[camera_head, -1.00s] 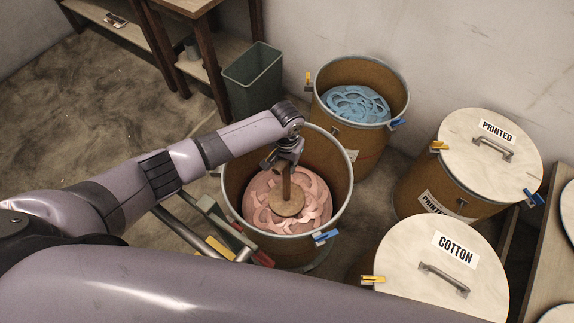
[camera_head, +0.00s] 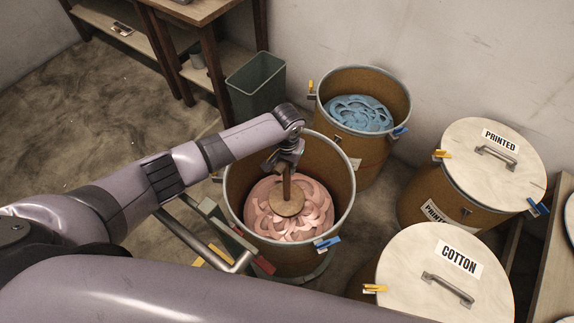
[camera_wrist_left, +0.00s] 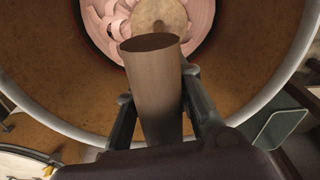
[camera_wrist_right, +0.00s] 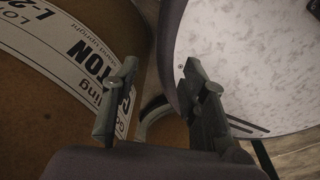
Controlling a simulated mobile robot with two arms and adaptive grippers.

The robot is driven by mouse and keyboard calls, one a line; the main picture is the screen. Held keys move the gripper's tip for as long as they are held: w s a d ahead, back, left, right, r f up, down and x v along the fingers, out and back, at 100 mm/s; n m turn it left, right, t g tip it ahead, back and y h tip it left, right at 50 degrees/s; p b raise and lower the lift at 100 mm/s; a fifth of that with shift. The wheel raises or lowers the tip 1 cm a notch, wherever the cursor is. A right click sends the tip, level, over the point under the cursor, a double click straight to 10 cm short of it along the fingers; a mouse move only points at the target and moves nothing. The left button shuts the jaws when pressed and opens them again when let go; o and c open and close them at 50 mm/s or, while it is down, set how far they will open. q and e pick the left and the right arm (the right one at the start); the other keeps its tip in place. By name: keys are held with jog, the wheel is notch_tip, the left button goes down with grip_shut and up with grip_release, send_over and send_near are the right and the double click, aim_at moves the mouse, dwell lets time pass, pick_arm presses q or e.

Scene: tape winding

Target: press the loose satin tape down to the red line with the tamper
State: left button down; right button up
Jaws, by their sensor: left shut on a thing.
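The loose pink satin tape (camera_head: 312,215) lies in coils in the open brown drum (camera_head: 341,215). The tamper (camera_head: 287,203) has a round wooden disc and an upright handle; its disc rests on or just over the middle of the tape. My left gripper (camera_head: 286,160) is shut on the tamper's handle, which also shows in the left wrist view (camera_wrist_left: 155,85) with the disc (camera_wrist_left: 160,15) beyond it. A dark red edge (camera_wrist_left: 92,35) shows inside the drum wall beside the tape. My right gripper (camera_wrist_right: 155,105) is open and empty near the cotton drum.
A drum of blue tape (camera_head: 358,112) stands behind. Lidded drums marked PRINTED (camera_head: 470,150) and COTTON (camera_head: 410,260) stand at the right. A green bin (camera_head: 257,85) stands by a wooden table (camera_head: 195,12). Coloured clips sit on the drum rims. Open floor lies at the left.

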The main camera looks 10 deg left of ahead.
pick_arm(q)
jog(key=shift+g, duration=0.3)
jog(key=s+f, duration=0.1)
jog(key=s+d+f, duration=0.1)
jog(key=s+f, duration=0.1)
jog(key=shift+d+f, duration=0.15)
jog(key=shift+d, duration=0.25)
pick_arm(e)
jog(key=shift+f, duration=0.5)
pick_arm(q)
notch_tip(320, 180, up, 32)
jog(key=w+p, duration=0.1)
jog(key=p, duration=2.4)
jog(key=shift+a+r, duration=0.25)
pick_arm(e)
notch_tip(320, 180, up, 25)
jog(key=shift+w, duration=0.2)
